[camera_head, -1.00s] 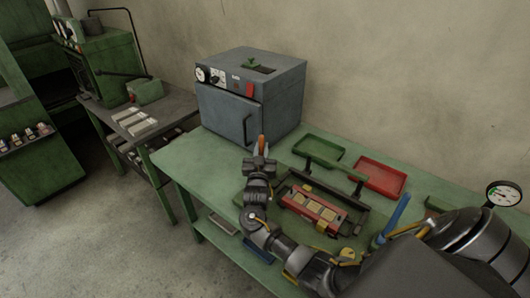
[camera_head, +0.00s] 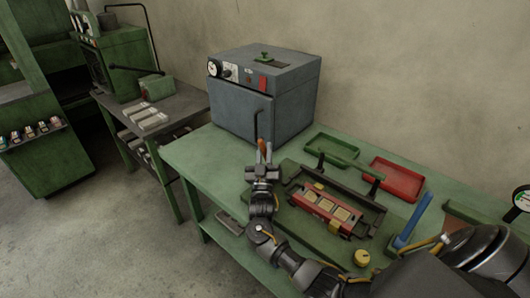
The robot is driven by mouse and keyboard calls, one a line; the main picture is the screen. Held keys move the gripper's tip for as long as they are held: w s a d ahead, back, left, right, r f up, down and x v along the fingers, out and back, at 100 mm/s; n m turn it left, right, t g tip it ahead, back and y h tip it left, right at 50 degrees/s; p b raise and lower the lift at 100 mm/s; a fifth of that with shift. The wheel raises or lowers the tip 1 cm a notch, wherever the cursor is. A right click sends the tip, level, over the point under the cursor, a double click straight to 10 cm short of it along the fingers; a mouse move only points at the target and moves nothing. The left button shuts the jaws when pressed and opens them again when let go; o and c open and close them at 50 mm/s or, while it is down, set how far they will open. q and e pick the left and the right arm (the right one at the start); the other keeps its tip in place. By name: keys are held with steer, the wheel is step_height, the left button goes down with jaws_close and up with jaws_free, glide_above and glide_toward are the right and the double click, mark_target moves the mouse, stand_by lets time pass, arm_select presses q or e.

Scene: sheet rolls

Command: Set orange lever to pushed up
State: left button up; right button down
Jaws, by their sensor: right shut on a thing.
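My right gripper (camera_head: 263,160) is shut on a slim orange piece (camera_head: 262,146) that stands up between its fingers. It is above the green table, in front of the grey oven (camera_head: 265,95) and a little below its door handle. I cannot tell whether the orange piece is the orange lever. A red-orange tab (camera_head: 263,83) is on the right of the oven's front panel; its setting is too small to read. My left gripper is not in view.
The green table (camera_head: 205,160) has bare room left of my gripper. A green tray (camera_head: 331,146), a red tray (camera_head: 393,178) and a blue object (camera_head: 412,220) stand farther right.

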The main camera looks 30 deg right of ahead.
steer(key=c, duration=1.4)
jaws_free()
steer(key=shift+o, duration=0.2)
steer(key=shift+s+a+f, duration=0.1)
steer(key=shift+s+f, duration=0.05)
steer(key=shift+f, duration=0.1)
steer(key=s+a+b, duration=0.2)
steer(key=s+a, duration=0.5)
steer(key=s, duration=0.3)
steer(key=shift+s, duration=0.2)
steer(key=shift+a, duration=0.1)
